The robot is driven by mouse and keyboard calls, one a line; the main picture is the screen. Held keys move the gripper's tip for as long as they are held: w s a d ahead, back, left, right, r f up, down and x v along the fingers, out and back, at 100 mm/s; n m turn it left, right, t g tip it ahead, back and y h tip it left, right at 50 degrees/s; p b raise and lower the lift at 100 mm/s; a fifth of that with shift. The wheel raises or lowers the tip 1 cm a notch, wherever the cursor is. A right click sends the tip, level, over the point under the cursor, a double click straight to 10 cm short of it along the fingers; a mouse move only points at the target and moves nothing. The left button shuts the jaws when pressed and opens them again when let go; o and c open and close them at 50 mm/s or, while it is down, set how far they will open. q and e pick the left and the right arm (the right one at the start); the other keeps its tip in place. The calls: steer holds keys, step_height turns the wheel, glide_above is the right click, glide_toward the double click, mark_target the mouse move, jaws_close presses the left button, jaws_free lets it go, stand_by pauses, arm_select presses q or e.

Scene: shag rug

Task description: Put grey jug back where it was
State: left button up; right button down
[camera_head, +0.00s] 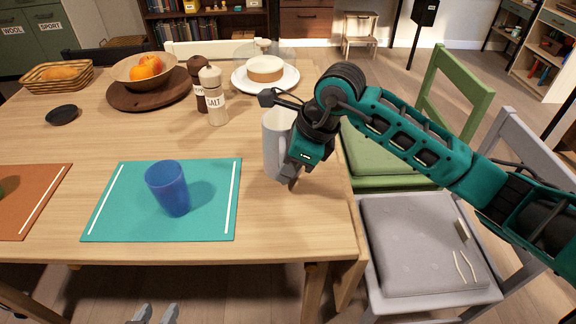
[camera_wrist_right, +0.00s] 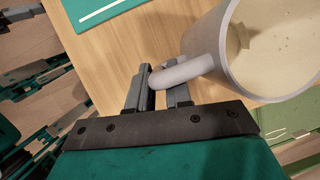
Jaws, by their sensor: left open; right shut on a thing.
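The grey jug (camera_head: 272,150) is upright at the right side of the wooden table, to the right of the teal placemat. My right gripper (camera_head: 293,178) is shut on its handle, and the arm hides part of the jug. In the right wrist view the fingers (camera_wrist_right: 160,88) close around the jug's handle (camera_wrist_right: 185,72), and the jug's open mouth (camera_wrist_right: 275,45) faces the camera. I cannot tell whether its base touches the table. My left gripper (camera_head: 157,313) shows only as two separated fingertips at the bottom edge, below the table's front, open and empty.
A blue cup (camera_head: 168,188) stands on the teal placemat (camera_head: 110,222). A salt mill (camera_head: 213,95) and a pepper mill (camera_head: 196,80) stand behind. A plate (camera_head: 290,80) with a round cake-like item is at the back right. Green and grey chairs flank the right edge.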

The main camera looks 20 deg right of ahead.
steer(key=c, duration=1.1)
jaws_free()
steer(key=shift+o, duration=0.2)
steer(key=shift+r, duration=0.1)
steer(key=p+v, duration=0.1)
steer(key=v, duration=1.1)
steer(key=shift+p, duration=0.3)
steer(key=shift+a, duration=0.1)
